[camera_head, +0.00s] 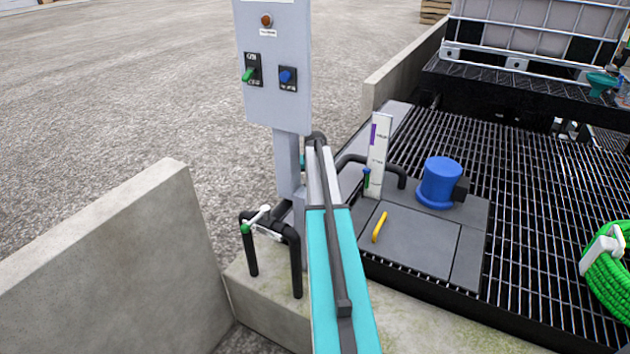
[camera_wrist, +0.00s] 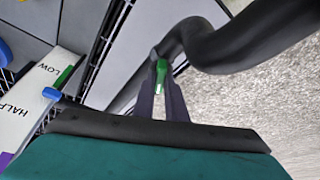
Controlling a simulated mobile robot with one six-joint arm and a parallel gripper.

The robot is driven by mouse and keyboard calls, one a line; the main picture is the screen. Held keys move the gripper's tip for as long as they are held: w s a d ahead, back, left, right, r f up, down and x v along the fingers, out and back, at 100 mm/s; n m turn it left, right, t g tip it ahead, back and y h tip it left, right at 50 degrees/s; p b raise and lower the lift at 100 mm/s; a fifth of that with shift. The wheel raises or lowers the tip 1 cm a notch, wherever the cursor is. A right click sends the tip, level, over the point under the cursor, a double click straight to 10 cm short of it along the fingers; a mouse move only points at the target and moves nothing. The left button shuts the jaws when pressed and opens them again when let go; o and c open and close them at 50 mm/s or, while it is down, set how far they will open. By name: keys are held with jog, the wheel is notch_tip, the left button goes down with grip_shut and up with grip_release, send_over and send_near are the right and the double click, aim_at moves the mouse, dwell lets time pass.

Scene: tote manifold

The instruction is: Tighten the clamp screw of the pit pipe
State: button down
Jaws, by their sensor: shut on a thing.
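In the wrist view, the two dark fingers of my gripper (camera_wrist: 162,90) are closed on a small green piece, which I take to be the clamp screw (camera_wrist: 160,74). It sits right beside the thick black pipe (camera_wrist: 240,40), which bends away to the upper right. The fingers hide part of the green piece, so how far it is screwed in cannot be told. In the head view, a black pipe (camera_head: 395,168) runs from the pit cover behind my teal arm. My arm hides the gripper and the screw there.
A white level gauge (camera_head: 379,150) stands close by; it also shows in the wrist view (camera_wrist: 30,98). A blue pump (camera_head: 440,183) and yellow handle (camera_head: 379,227) are on the grey cover.

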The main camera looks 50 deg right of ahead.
dwell(0.3)
jog(key=c, duration=1.8)
grip_release()
jog(key=shift+n, duration=0.4)
